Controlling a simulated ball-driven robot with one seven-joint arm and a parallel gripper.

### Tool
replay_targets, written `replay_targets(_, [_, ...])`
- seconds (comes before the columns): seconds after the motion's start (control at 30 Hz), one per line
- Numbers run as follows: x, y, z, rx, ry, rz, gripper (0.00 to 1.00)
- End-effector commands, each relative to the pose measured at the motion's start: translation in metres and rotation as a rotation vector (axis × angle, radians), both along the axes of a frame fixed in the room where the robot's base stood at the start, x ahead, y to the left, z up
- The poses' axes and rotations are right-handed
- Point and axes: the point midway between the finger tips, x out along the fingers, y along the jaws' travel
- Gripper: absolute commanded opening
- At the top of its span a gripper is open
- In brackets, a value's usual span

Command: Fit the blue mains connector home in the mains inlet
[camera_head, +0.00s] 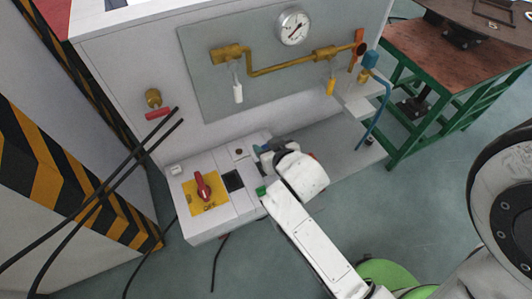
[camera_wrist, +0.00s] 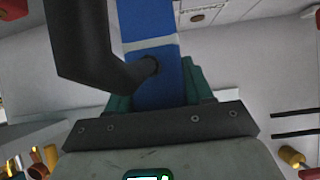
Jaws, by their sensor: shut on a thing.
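In the wrist view the blue mains connector (camera_wrist: 155,88) lies between the green-tipped fingers of my gripper (camera_wrist: 160,92), which is shut on it. A pale band crosses the blue body, and a thick dark cable (camera_wrist: 85,45) bends out of it to the left. In the head view my gripper (camera_head: 262,160) is beside the right end of the white switch box (camera_head: 215,205), near the grey panel. The connector is mostly hidden there behind my wrist. I cannot make out the mains inlet or tell whether the connector touches it.
The box carries a red rotary switch (camera_head: 203,187) on a yellow plate. Above it are a pressure gauge (camera_head: 293,27) and brass piping (camera_head: 285,65). Black cables (camera_head: 100,180) cross at the left. A green-framed bench (camera_head: 450,80) stands at the right, with open floor in front.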

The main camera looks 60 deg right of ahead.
Motion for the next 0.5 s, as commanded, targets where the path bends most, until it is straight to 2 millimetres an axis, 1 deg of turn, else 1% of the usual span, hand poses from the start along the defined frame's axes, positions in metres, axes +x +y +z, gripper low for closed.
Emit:
replay_targets(0.13, [0.007, -0.002, -0.009, 0.000, 0.000, -0.001, 0.15])
replay_targets(0.3, [0.007, -0.002, -0.033, 0.001, 0.002, -0.001, 0.15])
replay_targets(0.4, [0.007, -0.001, -0.039, 0.000, 0.000, 0.000, 0.15])
replay_targets(0.5, [0.008, -0.001, -0.039, -0.001, -0.001, 0.000, 0.15])
